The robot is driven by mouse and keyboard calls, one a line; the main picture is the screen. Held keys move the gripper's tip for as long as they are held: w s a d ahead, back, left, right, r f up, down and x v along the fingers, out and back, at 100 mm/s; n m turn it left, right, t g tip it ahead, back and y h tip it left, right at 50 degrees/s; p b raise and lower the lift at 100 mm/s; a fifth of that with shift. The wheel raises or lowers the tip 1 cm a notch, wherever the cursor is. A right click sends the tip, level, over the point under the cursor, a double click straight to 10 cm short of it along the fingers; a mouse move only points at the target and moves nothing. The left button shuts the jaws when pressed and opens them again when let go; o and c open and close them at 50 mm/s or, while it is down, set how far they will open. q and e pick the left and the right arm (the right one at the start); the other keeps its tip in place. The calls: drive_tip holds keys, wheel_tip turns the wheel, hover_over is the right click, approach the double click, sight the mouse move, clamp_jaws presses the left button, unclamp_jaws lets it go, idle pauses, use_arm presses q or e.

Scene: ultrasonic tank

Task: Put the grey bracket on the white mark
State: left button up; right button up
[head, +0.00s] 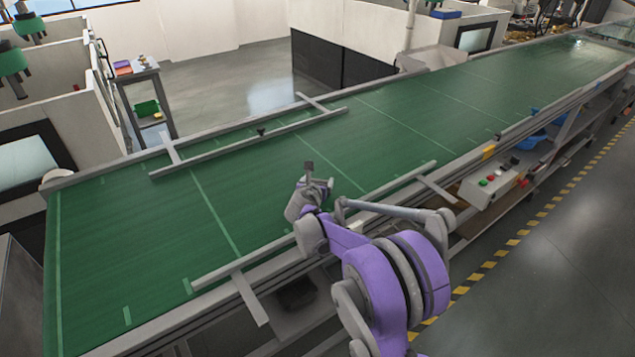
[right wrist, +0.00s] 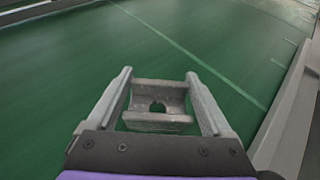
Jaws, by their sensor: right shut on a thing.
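The grey bracket (right wrist: 158,88) shows in the right wrist view between the two fingers of my right gripper (right wrist: 158,78). It is a small metal piece with a dark notch in its middle. The gripper is shut on it, with a finger on each side. In the head view my right gripper (head: 314,184) is over the near half of the green belt; the bracket is hard to tell from the fingers there. I cannot make out a clear white mark in either view. My left gripper is not in view.
The green conveyor belt (head: 130,230) is mostly bare, with pale lines across it. Grey guide rails stand along the far side (head: 250,140) and the near side (head: 240,262). A control box with buttons (head: 492,188) is on the near side at right.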

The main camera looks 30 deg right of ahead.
drive_tip(key=shift+f, duration=0.3)
drive_tip(key=shift+f, duration=0.1)
drive_tip(key=o, duration=1.1)
drive_tip(key=shift+f, duration=0.1)
drive_tip(key=shift+c, duration=0.2)
drive_tip(key=shift+o, duration=1.1)
drive_tip(key=shift+r, duration=0.2)
drive_tip(key=shift+s+a+r, duration=0.1)
drive_tip(key=shift+r, duration=0.05)
drive_tip(key=b+v, duration=0.1)
drive_tip(key=v, duration=1)
drive_tip(key=shift+s+a+r, duration=0.15)
drive_tip(key=shift+s+a, duration=0.05)
drive_tip(key=shift+s, duration=0.05)
